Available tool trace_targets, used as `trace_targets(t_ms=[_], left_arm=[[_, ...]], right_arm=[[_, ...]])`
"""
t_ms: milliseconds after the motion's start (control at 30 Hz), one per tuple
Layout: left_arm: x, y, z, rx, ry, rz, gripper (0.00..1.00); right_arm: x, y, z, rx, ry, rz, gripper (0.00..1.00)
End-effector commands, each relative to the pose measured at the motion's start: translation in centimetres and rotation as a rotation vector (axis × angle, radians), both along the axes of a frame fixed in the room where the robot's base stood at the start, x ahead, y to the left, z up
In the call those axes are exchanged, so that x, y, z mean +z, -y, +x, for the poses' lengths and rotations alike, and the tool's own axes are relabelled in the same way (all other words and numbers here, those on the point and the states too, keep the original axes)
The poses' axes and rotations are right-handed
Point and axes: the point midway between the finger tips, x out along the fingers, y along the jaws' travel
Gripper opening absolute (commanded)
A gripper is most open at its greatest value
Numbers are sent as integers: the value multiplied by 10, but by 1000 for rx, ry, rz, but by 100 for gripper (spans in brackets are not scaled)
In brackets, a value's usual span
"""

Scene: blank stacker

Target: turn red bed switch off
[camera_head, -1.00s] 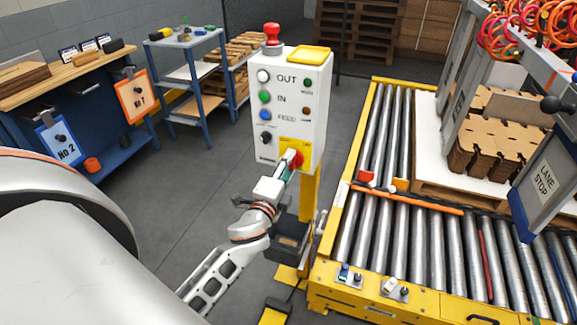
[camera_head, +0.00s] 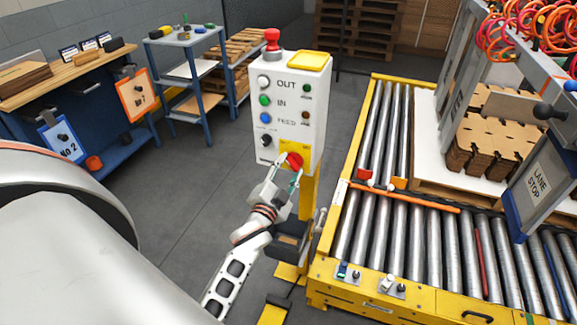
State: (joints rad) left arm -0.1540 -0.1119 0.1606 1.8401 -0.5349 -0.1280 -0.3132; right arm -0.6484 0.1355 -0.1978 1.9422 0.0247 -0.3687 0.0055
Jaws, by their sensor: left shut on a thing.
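The white control box (camera_head: 289,112) stands on a yellow post in the middle of the head view. A red switch (camera_head: 294,159) sits on a yellow plate at the lower part of its front. My left gripper (camera_head: 294,175) reaches up to this switch from below, and its fingers are shut on it. The fingers hide the lower part of the switch, so its exact turn is hard to tell. My right gripper is not in view.
A red mushroom button (camera_head: 272,38) stands on top of the box, and a black knob (camera_head: 266,140) is on its front. The roller conveyor (camera_head: 395,235) lies to the right. A blue shelf rack (camera_head: 185,70) stands behind. The floor at left is clear.

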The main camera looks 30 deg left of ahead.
Motion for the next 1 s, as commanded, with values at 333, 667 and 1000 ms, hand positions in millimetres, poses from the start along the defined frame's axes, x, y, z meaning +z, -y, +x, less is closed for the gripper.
trace_targets(t_ms=[333, 667, 1000], left_arm=[[-1, 0, 0, 1, 12, -55, 17], [-1, 0, 0, 1, 13, -57, 17], [-1, 0, 0, 0, 13, -54, 56]], right_arm=[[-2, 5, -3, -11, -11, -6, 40], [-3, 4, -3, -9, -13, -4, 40], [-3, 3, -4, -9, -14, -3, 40]])
